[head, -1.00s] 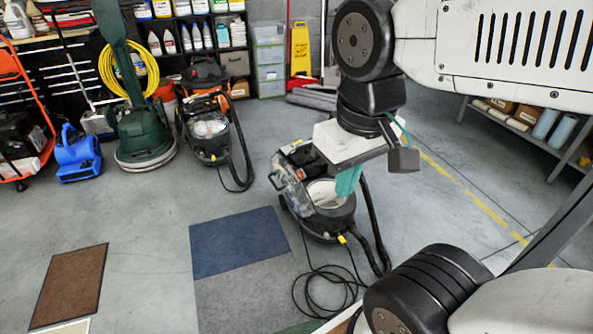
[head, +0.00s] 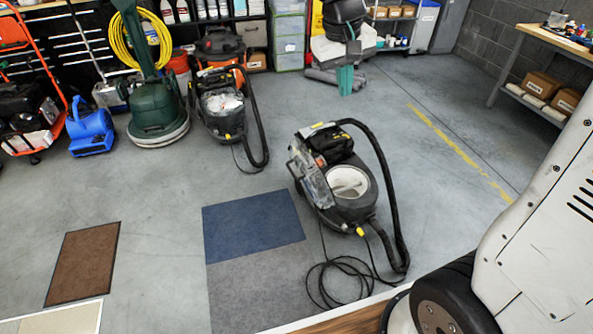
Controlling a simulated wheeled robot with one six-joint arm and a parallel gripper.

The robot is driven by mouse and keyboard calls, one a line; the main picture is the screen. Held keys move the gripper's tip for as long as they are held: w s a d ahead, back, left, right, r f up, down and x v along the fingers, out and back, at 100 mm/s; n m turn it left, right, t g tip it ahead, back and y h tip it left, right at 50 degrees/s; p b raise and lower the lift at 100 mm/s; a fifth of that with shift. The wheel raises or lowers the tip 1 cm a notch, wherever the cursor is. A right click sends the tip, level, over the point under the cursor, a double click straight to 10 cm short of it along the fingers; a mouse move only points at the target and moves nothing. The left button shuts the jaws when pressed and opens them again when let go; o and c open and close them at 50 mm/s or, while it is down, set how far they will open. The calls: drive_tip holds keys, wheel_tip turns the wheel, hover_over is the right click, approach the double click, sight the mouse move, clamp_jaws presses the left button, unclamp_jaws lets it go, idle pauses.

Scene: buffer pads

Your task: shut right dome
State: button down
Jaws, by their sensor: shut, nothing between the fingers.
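The right machine (head: 332,145) is a black carpet extractor standing on the floor near the middle. Its clear dome (head: 316,186) stands tilted up at the left side of the round white tank opening (head: 348,182), which is uncovered. My gripper (head: 345,80), with teal fingers, is shut and empty. In the picture it is above the right machine, apart from it, in front of the back shelving. A similar left machine (head: 222,125) stands farther back, with a clear dome (head: 222,101) that looks lowered over its top.
A black hose and a coiled cord (head: 345,285) lie by the right machine. Blue (head: 252,222) and grey mats lie left of it. A green floor scrubber (head: 155,115) and blue blower (head: 90,130) stand at left. Open floor lies right, before a workbench (head: 553,42).

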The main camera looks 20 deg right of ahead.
sight(306, 179)
drive_tip(key=w+a+f+h, duration=0.1)
drive_tip(key=w+a+f, duration=0.1)
drive_tip(key=w+f, duration=0.9)
drive_tip(key=w+a+f+n+h, duration=0.1)
drive_tip(key=w+a+f, duration=0.2)
drive_tip(key=w+f, duration=0.55)
drive_tip(key=w+a+f, duration=0.2)
drive_tip(key=w+f, duration=0.4)
drive_tip(key=f, duration=0.5)
wheel_tip(306, 179, down, 13)
drive_tip(key=w+a+n, duration=0.1)
drive_tip(key=w+a, duration=0.1)
drive_tip(key=shift+h, duration=0.3)
drive_tip(key=x, duration=0.3)
drive_tip(key=d+x, duration=0.1)
drive_tip(key=x, duration=0.3)
drive_tip(key=w+d+x, duration=0.1)
drive_tip(key=x, duration=0.3)
drive_tip(key=shift+r, duration=0.35)
drive_tip(key=shift+w+d, duration=0.1)
drive_tip(key=shift+d, duration=0.45)
drive_tip(key=shift+r, duration=0.1)
